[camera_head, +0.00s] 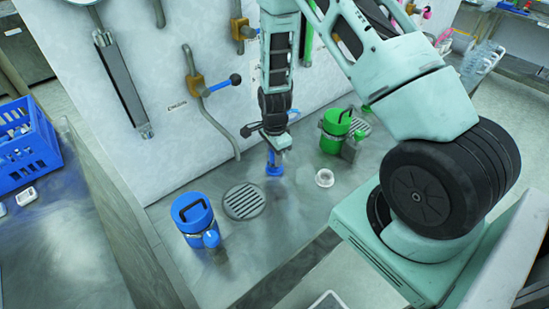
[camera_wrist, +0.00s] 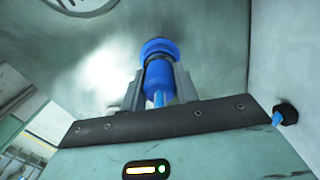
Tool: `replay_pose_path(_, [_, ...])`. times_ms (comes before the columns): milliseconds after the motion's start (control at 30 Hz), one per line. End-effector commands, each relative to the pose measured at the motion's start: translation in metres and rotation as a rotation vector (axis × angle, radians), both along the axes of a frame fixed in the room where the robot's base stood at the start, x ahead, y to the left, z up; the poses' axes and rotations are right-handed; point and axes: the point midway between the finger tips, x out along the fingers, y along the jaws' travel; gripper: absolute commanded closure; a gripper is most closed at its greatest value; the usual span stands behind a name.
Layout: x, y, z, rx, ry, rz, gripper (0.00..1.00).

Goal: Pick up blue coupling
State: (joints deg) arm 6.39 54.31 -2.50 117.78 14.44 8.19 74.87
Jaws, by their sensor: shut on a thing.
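The blue coupling (camera_head: 273,166) is a small blue piece with a wider flange at its lower end. My gripper (camera_head: 273,151) is above it, pointing down, with the coupling at its fingertips. In the wrist view the coupling (camera_wrist: 160,75) has a dark band around its middle and sits between the two grey fingers of my gripper (camera_wrist: 160,95), which are shut on it. Whether its flange touches the steel worktop (camera_head: 290,215) or hangs just above it, I cannot tell.
A blue canister (camera_head: 190,215) stands left of a round drain grate (camera_head: 243,201). A green canister (camera_head: 335,130) and a small clear cup (camera_head: 324,178) are to the right. A blue-handled lever (camera_head: 222,84) is on the wall behind. A blue crate (camera_head: 25,145) is far left.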

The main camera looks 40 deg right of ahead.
Motion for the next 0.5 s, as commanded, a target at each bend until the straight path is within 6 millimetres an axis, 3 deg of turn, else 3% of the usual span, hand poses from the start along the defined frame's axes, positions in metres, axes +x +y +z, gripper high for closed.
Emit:
replay_pose_path(267, [0.001, 0.000, 0.008, -0.001, -0.003, 0.000, 0.94])
replay_pose_path(500, [0.002, 0.000, 0.036, -0.002, -0.005, 0.001, 0.94])
